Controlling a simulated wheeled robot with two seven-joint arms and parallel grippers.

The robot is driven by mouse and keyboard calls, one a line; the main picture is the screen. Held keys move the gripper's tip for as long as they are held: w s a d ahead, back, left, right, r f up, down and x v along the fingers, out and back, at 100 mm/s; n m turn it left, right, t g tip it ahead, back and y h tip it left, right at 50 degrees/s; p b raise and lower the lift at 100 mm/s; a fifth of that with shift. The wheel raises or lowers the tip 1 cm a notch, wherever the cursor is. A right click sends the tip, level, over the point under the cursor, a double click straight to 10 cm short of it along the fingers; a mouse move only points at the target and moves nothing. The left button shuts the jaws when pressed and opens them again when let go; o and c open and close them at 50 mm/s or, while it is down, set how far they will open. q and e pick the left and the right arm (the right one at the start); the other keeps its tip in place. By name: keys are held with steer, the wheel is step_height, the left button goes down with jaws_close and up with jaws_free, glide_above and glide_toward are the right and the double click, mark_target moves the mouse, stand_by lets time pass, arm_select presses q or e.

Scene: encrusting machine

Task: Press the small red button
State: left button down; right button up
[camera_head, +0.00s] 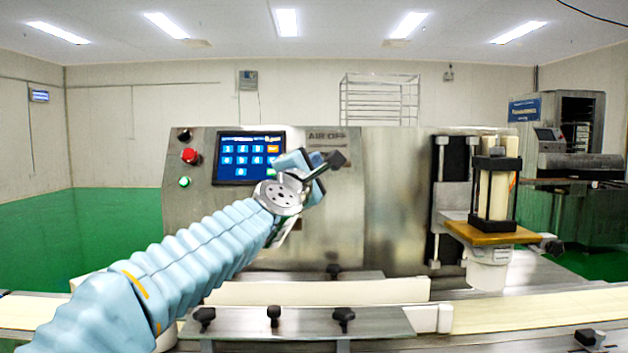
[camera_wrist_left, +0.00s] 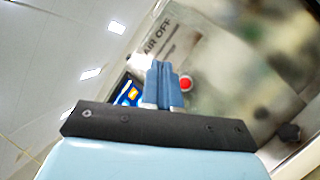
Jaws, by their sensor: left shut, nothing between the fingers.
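A small red button (camera_wrist_left: 185,83) shows in the left wrist view on the metal machine panel, just right of my left fingertips. I do not see this button in the head view, where my gripper covers part of the panel. My left gripper (camera_head: 318,166) is in front of the panel, right of the touchscreen (camera_head: 249,157). Its blue fingers (camera_wrist_left: 163,78) are together and empty in the wrist view. I cannot tell whether they touch the panel. A red knob (camera_head: 190,156) sits left of the screen. My right gripper is not in view.
A green button (camera_head: 184,182) is below the red knob. A wooden-topped plunger unit (camera_head: 492,232) stands at the right of the machine. A conveyor (camera_head: 330,292) and a metal ledge with black knobs (camera_head: 300,324) lie in front.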

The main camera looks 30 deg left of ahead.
arm_select(q)
steer(key=w+a+f+p, duration=0.2)
steer(key=w+a+f, duration=0.1)
steer(key=w, duration=0.3)
steer(key=shift+w+a+f, duration=0.25)
steer(key=shift+a+f, duration=0.15)
steer(key=shift+a, duration=0.15)
stand_by(1.8)
steer(key=shift+w+a+f, duration=0.2)
steer(key=shift+w, duration=0.15)
steer(key=shift+w+a+f, duration=0.15)
steer(key=shift+w+a, duration=0.05)
steer(key=shift+w, duration=0.1)
stand_by(0.7)
steer(key=shift+s, duration=0.1)
steer(key=shift+s+d+r+b, duration=0.3)
steer(key=shift+s+d+b, duration=0.1)
steer(key=shift+s+b, duration=0.1)
